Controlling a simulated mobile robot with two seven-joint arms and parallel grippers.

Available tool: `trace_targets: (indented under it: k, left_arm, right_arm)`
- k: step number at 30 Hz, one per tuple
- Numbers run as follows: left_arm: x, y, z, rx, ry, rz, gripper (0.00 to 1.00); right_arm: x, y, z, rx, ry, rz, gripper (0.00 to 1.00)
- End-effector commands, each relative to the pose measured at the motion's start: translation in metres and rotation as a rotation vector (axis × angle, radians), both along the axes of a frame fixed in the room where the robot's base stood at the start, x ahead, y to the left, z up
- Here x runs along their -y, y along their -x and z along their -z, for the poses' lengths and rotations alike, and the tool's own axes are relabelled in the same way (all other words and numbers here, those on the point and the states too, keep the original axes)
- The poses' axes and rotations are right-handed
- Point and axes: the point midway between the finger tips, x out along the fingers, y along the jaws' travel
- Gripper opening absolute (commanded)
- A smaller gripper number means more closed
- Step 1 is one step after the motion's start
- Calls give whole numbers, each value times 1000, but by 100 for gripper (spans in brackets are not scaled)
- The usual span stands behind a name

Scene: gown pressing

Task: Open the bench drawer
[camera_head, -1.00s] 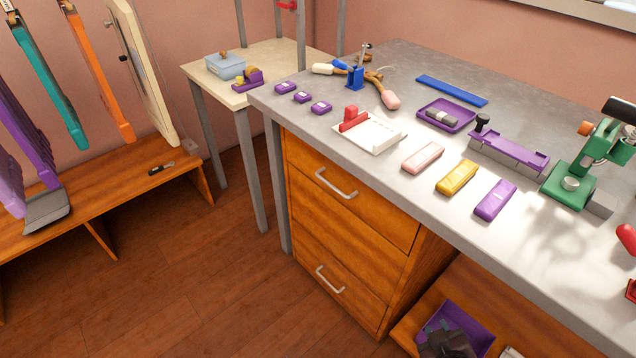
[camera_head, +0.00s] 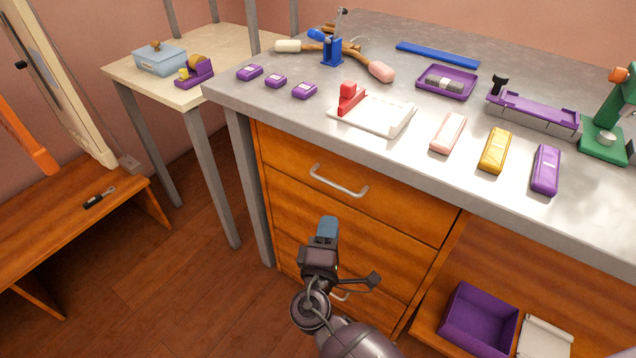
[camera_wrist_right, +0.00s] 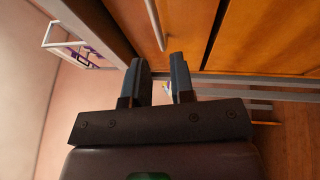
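The wooden bench drawer unit (camera_head: 350,225) stands under the grey worktop. Its top drawer (camera_head: 400,210) is shut flush and has a silver bar handle (camera_head: 338,182). A lower handle (camera_head: 340,295) is partly hidden behind my arm. My right gripper (camera_head: 327,228) is in front of the drawers, below the top handle and apart from it. In the right wrist view its two dark fingers (camera_wrist_right: 158,82) stand apart with nothing between them. Orange wooden drawer fronts (camera_wrist_right: 265,40) show beyond the fingers. My left gripper is not in view.
The worktop (camera_head: 250,110) carries purple blocks, a white tray with a red part (camera_head: 372,112) and several coloured cases. A purple bin (camera_head: 478,320) sits on the shelf right of the drawers. A side table (camera_head: 125,75) stands at left. The floor before the drawers is clear.

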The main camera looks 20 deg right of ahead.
Motion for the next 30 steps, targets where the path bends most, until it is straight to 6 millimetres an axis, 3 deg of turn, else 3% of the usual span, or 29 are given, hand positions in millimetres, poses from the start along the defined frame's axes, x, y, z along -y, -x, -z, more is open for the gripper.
trace_targets:
  k: [8,21,30]
  left_arm:
    - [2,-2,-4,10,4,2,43]
    - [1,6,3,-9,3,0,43]
    - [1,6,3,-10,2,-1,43]
  right_arm:
    - [7,-19,-7,13,16,2,23]
    - [40,-79,-19,11,14,0,23]
    - [49,-95,-21,10,14,0,23]
